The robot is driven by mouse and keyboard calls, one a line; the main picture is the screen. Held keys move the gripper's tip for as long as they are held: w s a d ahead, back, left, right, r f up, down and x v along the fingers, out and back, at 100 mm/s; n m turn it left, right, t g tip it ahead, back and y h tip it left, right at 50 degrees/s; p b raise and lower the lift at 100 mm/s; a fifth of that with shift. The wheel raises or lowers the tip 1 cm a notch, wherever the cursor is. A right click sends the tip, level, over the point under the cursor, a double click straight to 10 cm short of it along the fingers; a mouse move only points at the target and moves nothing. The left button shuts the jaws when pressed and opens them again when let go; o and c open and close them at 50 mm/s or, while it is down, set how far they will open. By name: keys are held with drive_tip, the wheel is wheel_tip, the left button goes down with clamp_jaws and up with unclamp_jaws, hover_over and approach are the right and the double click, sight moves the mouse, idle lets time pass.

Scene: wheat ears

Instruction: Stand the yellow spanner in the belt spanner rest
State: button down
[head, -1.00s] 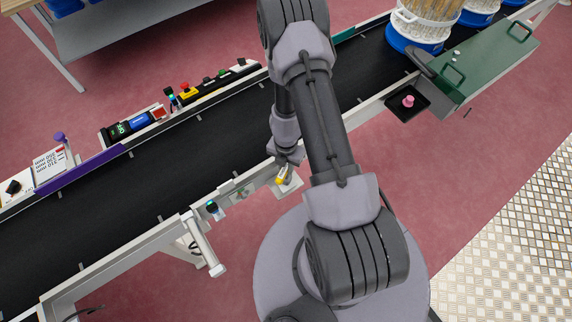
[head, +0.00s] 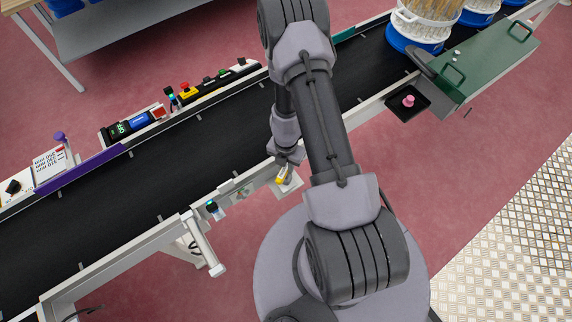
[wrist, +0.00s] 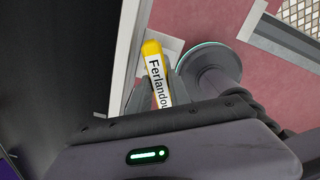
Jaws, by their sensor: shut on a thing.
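The yellow spanner (wrist: 153,62), with a white label reading "Ferlandou", is between the fingers of my gripper (wrist: 161,92) in the wrist view. Its lower part is hidden by the gripper body. In the head view a small yellow bit of the spanner (head: 281,179) shows below my gripper (head: 286,166), at the near side of the belt. A pale plate (head: 291,187) sticks out from the belt frame there; it may be the spanner rest. It also shows beside the spanner in the wrist view (wrist: 173,45). Whether the spanner touches it I cannot tell.
The black conveyor belt (head: 185,158) runs diagonally behind my gripper, with its pale frame rail (head: 365,112) on the near side. A dark tray with a pink knob (head: 408,101) and a green cover (head: 490,62) are to the right. A white post (head: 203,245) stands left.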

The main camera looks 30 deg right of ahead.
drive_tip(key=shift+f+b, duration=1.15)
drive_tip(key=shift+f, duration=0.1)
drive_tip(key=c, duration=1.1)
unclamp_jaws()
drive_tip(key=shift+r, duration=0.1)
